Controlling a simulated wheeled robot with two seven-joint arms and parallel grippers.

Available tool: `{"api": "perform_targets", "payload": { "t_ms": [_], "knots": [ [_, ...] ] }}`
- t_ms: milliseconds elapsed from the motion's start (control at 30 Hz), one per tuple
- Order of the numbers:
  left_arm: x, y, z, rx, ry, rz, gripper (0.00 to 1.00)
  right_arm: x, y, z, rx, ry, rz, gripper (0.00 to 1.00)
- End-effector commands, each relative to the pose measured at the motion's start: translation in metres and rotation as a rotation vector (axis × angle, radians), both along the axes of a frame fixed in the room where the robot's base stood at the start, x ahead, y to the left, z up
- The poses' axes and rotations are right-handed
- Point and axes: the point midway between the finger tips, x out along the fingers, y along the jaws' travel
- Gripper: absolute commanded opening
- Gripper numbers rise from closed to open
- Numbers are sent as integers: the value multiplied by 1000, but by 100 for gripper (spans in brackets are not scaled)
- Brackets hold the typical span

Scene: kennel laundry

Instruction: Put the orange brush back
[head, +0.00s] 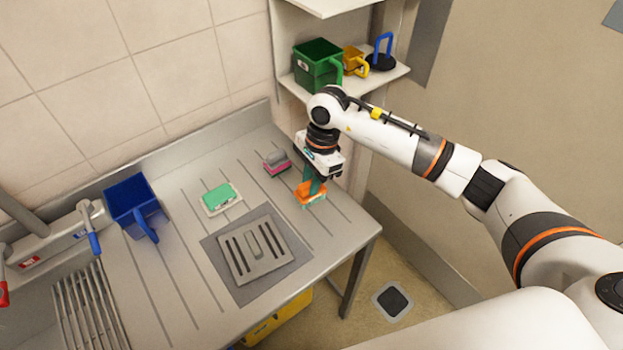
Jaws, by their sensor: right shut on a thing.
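The orange brush (311,196) is at the right part of the steel drainboard (335,228), near its right end. My right gripper (314,183) reaches down from above and is shut on the orange brush. The brush is at or just above the drainboard; I cannot tell whether it touches. The gripper hides part of its top. My left gripper is not in view.
A pink and grey brush (277,161) sits just left of my right gripper. A green brush or sponge (219,196), a grey slotted plate (268,264) on a dark mat (216,246) and a blue jug (133,205) are further left. A shelf (396,76) holds a green jug (317,63).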

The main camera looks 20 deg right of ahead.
Motion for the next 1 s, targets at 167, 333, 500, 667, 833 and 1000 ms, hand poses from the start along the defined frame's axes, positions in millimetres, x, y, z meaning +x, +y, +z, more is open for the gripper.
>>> {"api": "perform_targets", "payload": {
  "t_ms": [167, 333, 500, 667, 833, 1000],
  "knots": [
    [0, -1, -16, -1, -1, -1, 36, 0, 0, -16, 0, 0, 0, 0],
    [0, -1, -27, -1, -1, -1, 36, 0, 0, -28, 0, 0, 0, 0],
    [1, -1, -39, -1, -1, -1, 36, 0, 0, -39, 0, 0, 1, 0],
    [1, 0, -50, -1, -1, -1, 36, 0, 0, -50, 0, 0, 1, 0],
    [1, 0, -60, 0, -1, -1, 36, 0, 0, -60, 0, 0, 1, 0],
    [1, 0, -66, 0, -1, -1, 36, 0, 0, -66, 0, 0, 1, 0]
  ]
}}
